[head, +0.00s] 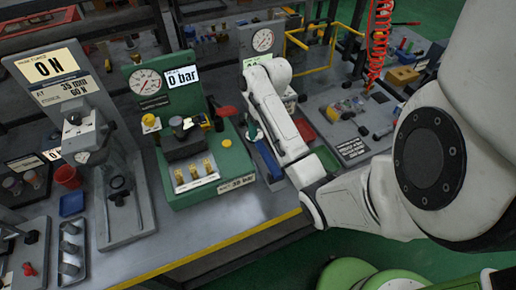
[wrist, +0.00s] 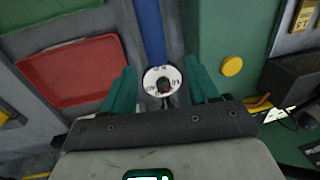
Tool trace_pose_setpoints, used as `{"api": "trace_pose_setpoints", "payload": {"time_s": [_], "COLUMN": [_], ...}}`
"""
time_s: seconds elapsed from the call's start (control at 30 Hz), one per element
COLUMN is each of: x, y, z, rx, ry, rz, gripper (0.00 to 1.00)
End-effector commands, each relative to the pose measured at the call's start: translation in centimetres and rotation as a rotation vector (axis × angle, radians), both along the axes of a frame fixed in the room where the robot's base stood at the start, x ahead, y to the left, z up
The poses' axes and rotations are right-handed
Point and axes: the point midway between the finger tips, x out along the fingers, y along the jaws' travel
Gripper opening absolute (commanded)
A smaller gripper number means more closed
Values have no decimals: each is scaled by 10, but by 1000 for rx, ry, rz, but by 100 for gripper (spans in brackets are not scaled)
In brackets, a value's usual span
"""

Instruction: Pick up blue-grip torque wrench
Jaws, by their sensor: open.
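The torque wrench has a long blue grip (wrist: 153,35) running away toward the top of the wrist view and a round white dial head (wrist: 163,78) with dark markings. It lies in a narrow grey gap beside the green block. In the head view its blue grip (head: 268,162) shows just left of my forearm. My gripper (wrist: 163,88) has two teal fingers, spread apart, one on each side of the dial head. I see no contact between fingers and wrench. In the head view my arm hides most of the hand and part of the wrench.
A green block with a yellow button (wrist: 232,66) stands close on the right in the wrist view. A red tray (wrist: 75,78) lies to the left. The green gauge station (head: 205,165) and a grey press (head: 120,190) stand further left in the head view.

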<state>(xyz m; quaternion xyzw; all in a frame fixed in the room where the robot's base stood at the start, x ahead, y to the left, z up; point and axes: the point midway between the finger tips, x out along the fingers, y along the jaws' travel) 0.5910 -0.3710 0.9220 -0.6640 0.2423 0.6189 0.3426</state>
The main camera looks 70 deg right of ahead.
Motion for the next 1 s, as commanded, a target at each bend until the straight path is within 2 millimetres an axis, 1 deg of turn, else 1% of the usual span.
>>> {"api": "trace_pose_setpoints", "payload": {"time_s": [0.03, 0.1, 0.27, 0.33, 0.5, 0.6, 0.73, 0.93, 1.0], "x": [1, 2, 2, 2, 3, 5, 6, 7, 7], "y": [1, 1, 2, 2, 1, 2, 3, 3, 3], "z": [-13, -18, -23, -28, -53, -65, -72, -72, -72], "rx": [0, -1, 0, 2, 2, 2, -1, -1, -1], "ry": [0, -1, 0, 1, 2, 1, 0, -1, -1], "rz": [0, 0, -1, -1, -2, -1, -1, 0, 0], "gripper": [59, 59, 59, 59, 59, 59, 59, 59, 53]}}
